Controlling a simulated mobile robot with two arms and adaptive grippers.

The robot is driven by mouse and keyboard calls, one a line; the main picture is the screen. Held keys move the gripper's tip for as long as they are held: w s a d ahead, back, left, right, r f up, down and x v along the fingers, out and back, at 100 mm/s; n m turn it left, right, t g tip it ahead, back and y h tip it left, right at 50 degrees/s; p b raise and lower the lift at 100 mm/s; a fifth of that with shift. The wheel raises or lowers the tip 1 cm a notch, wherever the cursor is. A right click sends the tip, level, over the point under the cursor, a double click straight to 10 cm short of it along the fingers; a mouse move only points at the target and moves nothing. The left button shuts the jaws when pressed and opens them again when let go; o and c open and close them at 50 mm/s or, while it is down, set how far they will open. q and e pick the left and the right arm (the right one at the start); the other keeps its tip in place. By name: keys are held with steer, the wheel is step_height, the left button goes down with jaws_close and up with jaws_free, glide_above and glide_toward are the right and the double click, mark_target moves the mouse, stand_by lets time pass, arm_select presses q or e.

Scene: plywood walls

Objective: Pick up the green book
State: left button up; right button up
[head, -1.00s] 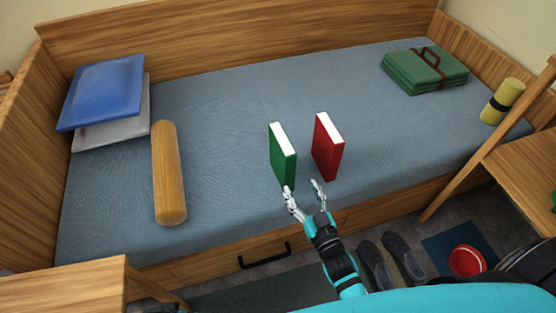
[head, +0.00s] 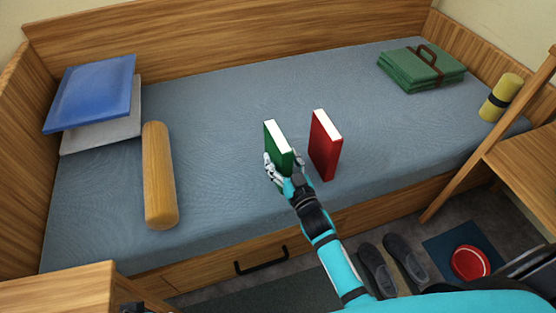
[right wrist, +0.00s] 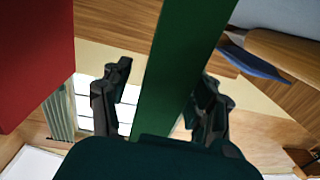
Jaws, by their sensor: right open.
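The green book (head: 277,145) stands upright on the blue-grey bed, its white page edge facing up. My right gripper (head: 284,164) is at the book's near end, with a finger on its left side; the other finger is partly hidden by the book and hand. In the right wrist view the green book (right wrist: 184,65) runs between the two open fingers (right wrist: 160,106), with gaps visible on both sides.
A red book (head: 324,147) stands upright close to the right of the green one. The bed's middle back is clear.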

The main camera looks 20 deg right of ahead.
steer(key=w+b, duration=0.1)
steer(key=w, duration=0.2)
steer(key=shift+a, duration=0.15)
steer(key=shift+c, duration=0.4)
steer(key=shift+r, duration=0.1)
jaws_close()
